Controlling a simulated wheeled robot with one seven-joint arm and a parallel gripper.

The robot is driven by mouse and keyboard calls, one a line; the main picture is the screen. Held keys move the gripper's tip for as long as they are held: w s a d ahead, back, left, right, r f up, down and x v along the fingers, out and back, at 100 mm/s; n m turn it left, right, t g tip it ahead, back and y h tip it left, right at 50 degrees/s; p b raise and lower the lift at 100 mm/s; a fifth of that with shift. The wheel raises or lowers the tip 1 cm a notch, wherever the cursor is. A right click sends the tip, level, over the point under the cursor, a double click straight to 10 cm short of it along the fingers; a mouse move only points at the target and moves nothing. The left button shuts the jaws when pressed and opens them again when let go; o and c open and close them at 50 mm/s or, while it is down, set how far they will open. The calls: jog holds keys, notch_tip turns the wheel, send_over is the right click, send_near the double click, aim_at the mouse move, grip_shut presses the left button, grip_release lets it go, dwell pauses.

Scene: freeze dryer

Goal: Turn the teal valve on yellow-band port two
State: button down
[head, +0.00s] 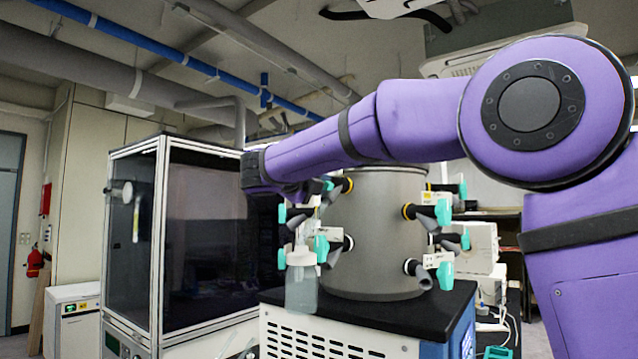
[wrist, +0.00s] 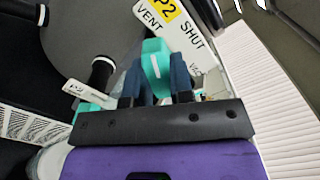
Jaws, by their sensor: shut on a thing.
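In the wrist view, the teal valve (wrist: 154,55) sits between the two dark blue fingers of my gripper (wrist: 156,78), which is shut on it. A white line on the valve's face runs roughly upright in that view. Beside it is a white label (wrist: 178,30) with a yellow P2 patch and the words VENT and SHUT. In the head view, my gripper reaches the upper left side of the grey drum (head: 372,235). A yellow-banded port (head: 347,185) shows there, and my arm partly hides the valve.
Other ports with teal valves (head: 444,212) stick out around the drum. A clear flask (head: 301,290) hangs below at the left, close under my gripper. A glass-fronted cabinet (head: 160,240) stands to the left.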

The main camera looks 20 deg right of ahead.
dwell(0.4)
jog(key=c, duration=1.3)
grip_release()
jog(key=v, duration=1.1)
jog(key=shift+d, duration=0.1)
jog(key=s+d+f+m+g+y, duration=0.5)
jog(key=s+d+f+m+y, duration=0.1)
jog(key=s+d+f+m, duration=0.8)
jog(key=s+f+m+y, duration=0.3)
jog(key=s+f+m, duration=0.2)
jog(key=m, duration=0.2)
jog(key=s+f+m+y, duration=0.2)
jog(key=s+f+m, duration=0.3)
jog(key=m, duration=0.3)
jog(key=s+f+m+y, duration=0.3)
jog(key=s+f+m, duration=0.2)
jog(key=s+m, duration=0.2)
jog(key=shift+s+d+f+m+y, duration=0.15)
jog(key=shift+d+f+m+y, duration=0.2)
jog(key=shift+m, duration=0.25)
